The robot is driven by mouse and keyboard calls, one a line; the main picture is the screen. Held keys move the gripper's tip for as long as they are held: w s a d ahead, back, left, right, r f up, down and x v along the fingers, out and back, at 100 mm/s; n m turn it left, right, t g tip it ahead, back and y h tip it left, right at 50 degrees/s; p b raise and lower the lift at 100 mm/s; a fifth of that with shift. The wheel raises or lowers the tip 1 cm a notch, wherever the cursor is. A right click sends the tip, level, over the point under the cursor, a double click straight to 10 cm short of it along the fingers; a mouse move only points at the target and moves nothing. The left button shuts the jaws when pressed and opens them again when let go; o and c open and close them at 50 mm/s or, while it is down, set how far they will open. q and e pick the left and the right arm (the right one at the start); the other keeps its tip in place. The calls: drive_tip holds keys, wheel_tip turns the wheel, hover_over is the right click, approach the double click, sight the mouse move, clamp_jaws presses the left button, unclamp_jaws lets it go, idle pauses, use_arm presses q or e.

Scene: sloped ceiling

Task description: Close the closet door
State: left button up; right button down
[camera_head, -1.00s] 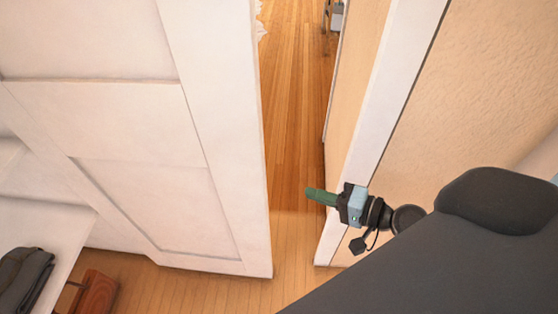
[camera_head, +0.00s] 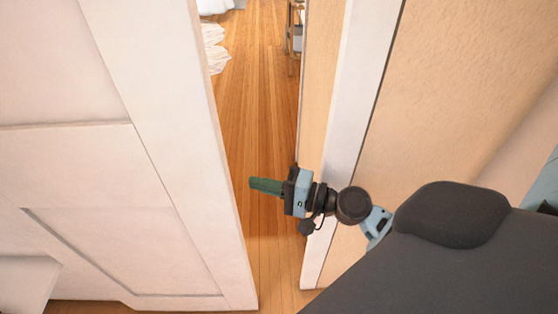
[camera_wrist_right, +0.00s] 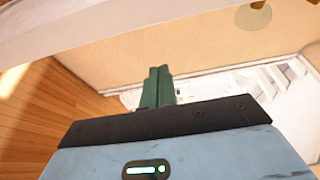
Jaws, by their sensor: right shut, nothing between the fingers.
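The white panelled closet door (camera_head: 160,150) fills the left of the head view and stands partly open. Its free edge (camera_head: 232,220) is separated from the white door frame (camera_head: 345,130) by a gap. My right gripper (camera_head: 252,184) is in this gap, its green fingers shut and empty, pointing left toward the door edge. The fingertips appear apart from the door, though depth is hard to judge. In the right wrist view the fingers (camera_wrist_right: 158,86) are together with nothing between them. No door handle shows. My left gripper is not in view.
A beige wall (camera_head: 470,100) stands right of the frame. Wooden floor (camera_head: 262,90) runs through the gap. White crumpled cloth (camera_head: 214,50) lies on the floor beyond, and a white panel (camera_head: 25,280) shows at lower left.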

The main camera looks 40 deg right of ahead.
drive_tip(key=shift+s+a+p, duration=0.15)
drive_tip(key=shift+a+p, duration=0.85)
drive_tip(key=shift+a, duration=1.3)
